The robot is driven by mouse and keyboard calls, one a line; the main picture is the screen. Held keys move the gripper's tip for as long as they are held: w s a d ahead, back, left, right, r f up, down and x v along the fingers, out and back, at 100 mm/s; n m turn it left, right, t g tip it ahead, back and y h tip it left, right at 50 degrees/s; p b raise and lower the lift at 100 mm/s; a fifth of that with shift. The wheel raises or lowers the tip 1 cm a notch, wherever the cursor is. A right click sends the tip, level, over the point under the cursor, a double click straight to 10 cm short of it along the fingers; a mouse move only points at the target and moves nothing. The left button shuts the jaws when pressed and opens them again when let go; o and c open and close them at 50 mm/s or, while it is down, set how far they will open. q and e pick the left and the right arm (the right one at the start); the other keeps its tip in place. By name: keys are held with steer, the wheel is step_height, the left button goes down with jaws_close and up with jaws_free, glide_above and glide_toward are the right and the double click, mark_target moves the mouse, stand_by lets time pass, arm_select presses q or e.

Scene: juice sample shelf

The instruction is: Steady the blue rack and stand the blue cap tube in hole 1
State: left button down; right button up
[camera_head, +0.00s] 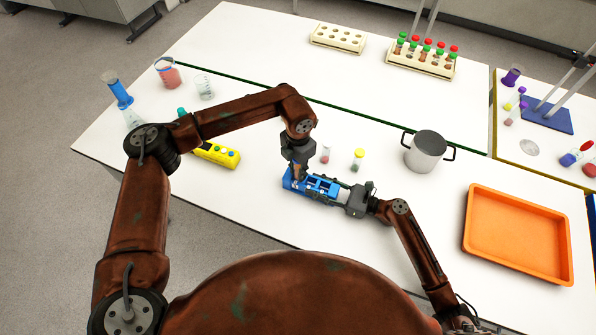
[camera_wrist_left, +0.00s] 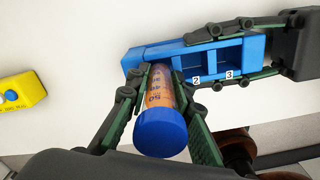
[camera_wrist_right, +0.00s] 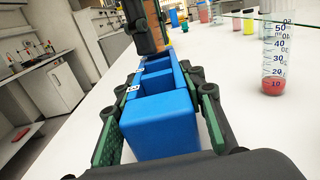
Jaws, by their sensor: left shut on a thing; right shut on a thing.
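The blue rack (camera_head: 291,183) lies on the white table, also in the left wrist view (camera_wrist_left: 150,56) and right wrist view (camera_wrist_right: 160,126). My right gripper (camera_head: 338,194) is shut on the rack's end, a finger along each side. My left gripper (camera_head: 298,173) is shut on the blue cap tube (camera_wrist_left: 162,92), which has orange contents and markings. Its blue cap (camera_wrist_left: 160,134) faces the left wrist camera. The tube's far end is at the compartment beside number 2; the number 1 label is hidden. I cannot tell how deep the tube sits. Compartments 2 and 3 look empty.
A yellow block (camera_head: 216,153) is left, a steel pot (camera_head: 427,150) and an orange tray (camera_head: 515,235) right. The table's front edge is close to the rack.

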arm_select(q)
steer(key=shift+f, duration=0.7)
stand_by(0.6)
steer(key=shift+r, duration=0.7)
steer(key=shift+f, duration=0.7)
stand_by(0.5)
steer(key=shift+r, duration=0.1)
steer(key=shift+r, duration=0.6)
